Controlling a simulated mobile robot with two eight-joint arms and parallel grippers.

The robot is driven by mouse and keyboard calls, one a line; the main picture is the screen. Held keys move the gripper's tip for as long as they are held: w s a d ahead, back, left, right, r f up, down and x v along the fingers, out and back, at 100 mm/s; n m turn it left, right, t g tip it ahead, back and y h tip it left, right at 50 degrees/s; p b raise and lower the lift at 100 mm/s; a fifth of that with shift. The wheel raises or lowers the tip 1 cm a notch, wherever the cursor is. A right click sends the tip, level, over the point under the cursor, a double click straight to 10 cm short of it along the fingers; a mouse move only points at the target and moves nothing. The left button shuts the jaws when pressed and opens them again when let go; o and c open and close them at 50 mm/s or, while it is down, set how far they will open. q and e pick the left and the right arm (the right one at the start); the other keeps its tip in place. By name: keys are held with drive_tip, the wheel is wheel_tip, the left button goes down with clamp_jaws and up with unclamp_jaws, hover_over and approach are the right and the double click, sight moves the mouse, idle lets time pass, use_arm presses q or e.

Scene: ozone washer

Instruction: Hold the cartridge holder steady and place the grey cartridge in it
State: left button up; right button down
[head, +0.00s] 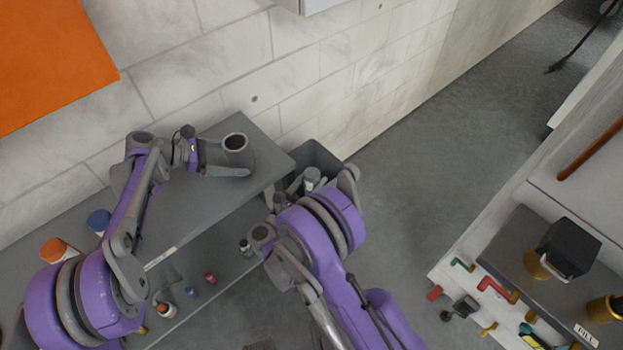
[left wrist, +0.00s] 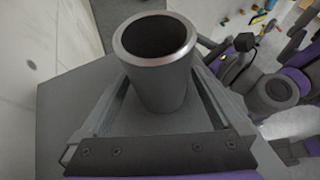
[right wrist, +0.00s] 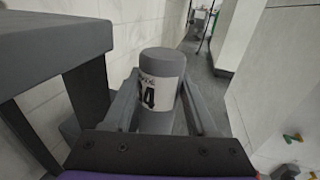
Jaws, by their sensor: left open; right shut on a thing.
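The cartridge holder is a grey open-topped cup (head: 235,146) standing upright near the right end of the grey table. My left gripper (head: 226,170) is open, with its fingers on either side of the cup low down. The left wrist view shows the empty-looking dark mouth of the holder (left wrist: 158,42) between the fingers; whether they touch it is unclear. My right gripper (head: 306,184) is shut on the grey cartridge (right wrist: 157,92), a cylinder with a white label reading 14. It holds the cartridge upright beyond the table's right end, apart from the holder.
A dark grey bin (head: 322,157) stands beyond the table's right end, behind my right gripper. The table edge (right wrist: 60,45) is close on the left in the right wrist view. Orange (head: 58,250) and blue (head: 99,221) capped jars stand on the table's left. A tiled wall runs behind.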

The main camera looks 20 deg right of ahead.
use_arm(q)
drive_tip(key=shift+d, duration=0.15)
drive_tip(key=c, duration=0.8)
use_arm(e)
wheel_tip(320, 180, up, 35)
drive_tip(key=n+t+y, duration=0.5)
drive_tip(key=t+y, duration=0.1)
drive_tip(key=y, duration=0.1)
hover_over(234, 139)
drive_tip(key=s, duration=0.3)
drive_tip(key=shift+n, duration=0.3)
drive_tip(key=f, duration=1.7)
drive_tip(key=shift+w+f, duration=0.2)
drive_tip(key=shift+f, duration=0.1)
